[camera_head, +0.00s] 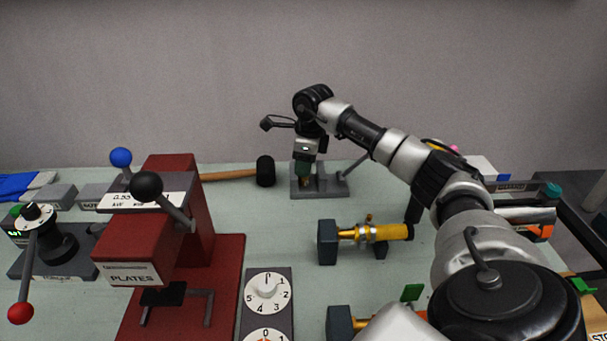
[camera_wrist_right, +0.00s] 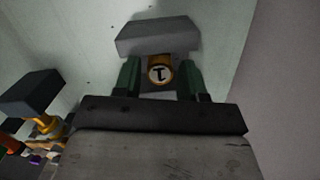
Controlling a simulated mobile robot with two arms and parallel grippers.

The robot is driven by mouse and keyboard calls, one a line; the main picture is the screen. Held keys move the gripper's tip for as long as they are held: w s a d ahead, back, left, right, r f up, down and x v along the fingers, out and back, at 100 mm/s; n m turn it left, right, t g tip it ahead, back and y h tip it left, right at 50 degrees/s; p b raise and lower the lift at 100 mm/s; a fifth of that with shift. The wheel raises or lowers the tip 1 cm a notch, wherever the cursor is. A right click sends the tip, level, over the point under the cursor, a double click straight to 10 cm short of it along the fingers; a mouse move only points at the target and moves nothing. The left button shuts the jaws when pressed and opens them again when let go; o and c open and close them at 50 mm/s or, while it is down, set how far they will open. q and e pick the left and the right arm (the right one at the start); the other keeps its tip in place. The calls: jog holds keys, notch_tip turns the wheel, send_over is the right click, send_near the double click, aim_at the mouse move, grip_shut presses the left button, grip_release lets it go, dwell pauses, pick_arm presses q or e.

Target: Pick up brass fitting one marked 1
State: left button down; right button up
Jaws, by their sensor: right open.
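The brass fitting marked 1 shows in the right wrist view (camera_wrist_right: 159,74) as a round brass end with a pale disc and a black 1. In the head view only a small brownish part of it shows below my right gripper (camera_head: 305,171), at the grey stand (camera_head: 335,188) at the back of the table. My right gripper is open and points down. In the right wrist view its green fingers (camera_wrist_right: 160,80) stand on either side of the fitting. Whether they touch it I cannot tell. My left gripper is not in view.
A black-headed hammer (camera_head: 265,171) lies left of the stand. The red plates press (camera_head: 170,240) stands left, with ball-ended levers. A brass tube assembly (camera_head: 376,232) with a dark block is in front of the stand. A dial panel (camera_head: 267,291) sits at the front.

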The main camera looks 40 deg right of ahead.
jog(key=shift+c, duration=0.3)
jog(key=c, duration=0.7)
grip_shut()
jog(key=shift+r, duration=0.1)
